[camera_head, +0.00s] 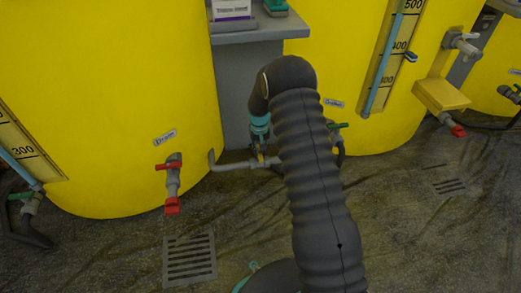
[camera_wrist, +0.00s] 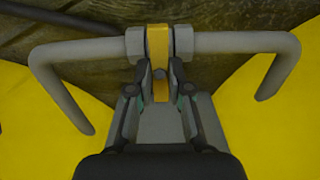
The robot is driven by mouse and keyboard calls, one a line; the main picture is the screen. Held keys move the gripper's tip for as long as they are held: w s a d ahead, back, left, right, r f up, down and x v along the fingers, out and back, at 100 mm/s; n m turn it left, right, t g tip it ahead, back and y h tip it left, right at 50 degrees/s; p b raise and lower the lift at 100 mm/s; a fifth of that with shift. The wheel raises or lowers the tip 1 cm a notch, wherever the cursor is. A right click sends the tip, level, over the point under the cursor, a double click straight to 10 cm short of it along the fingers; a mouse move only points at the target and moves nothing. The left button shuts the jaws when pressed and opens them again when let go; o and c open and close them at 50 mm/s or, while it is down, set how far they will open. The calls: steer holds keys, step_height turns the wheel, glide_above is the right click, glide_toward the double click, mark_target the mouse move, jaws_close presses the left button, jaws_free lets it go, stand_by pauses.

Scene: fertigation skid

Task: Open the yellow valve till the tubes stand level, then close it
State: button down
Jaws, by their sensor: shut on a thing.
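The yellow valve handle (camera_wrist: 158,48) sits mid-pipe in the wrist view and points crosswise to the grey pipe (camera_wrist: 230,43). My gripper (camera_wrist: 160,75) is shut on the handle's near end. In the head view my gripper (camera_head: 261,150) is at the link pipe (camera_head: 232,166) between two yellow tanks; my arm hides most of the valve. The right sight tube (camera_head: 384,60) shows blue beside marks 400 and 500. The left sight tube (camera_head: 18,168) shows blue near 300; its upper part is out of view, so I cannot compare the levels.
A red-handled drain tap (camera_head: 172,183) is on the left tank (camera_head: 110,90). A green-handled tap (camera_head: 337,126) is close right of my arm. A grey bench (camera_head: 245,33) stands behind. Floor grates (camera_head: 190,260) lie in front. A yellow box (camera_head: 441,95) juts out at right.

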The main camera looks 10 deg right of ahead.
mark_target(259, 152)
steer(key=c, duration=1.1)
jaws_free()
step_height(259, 152, up, 12)
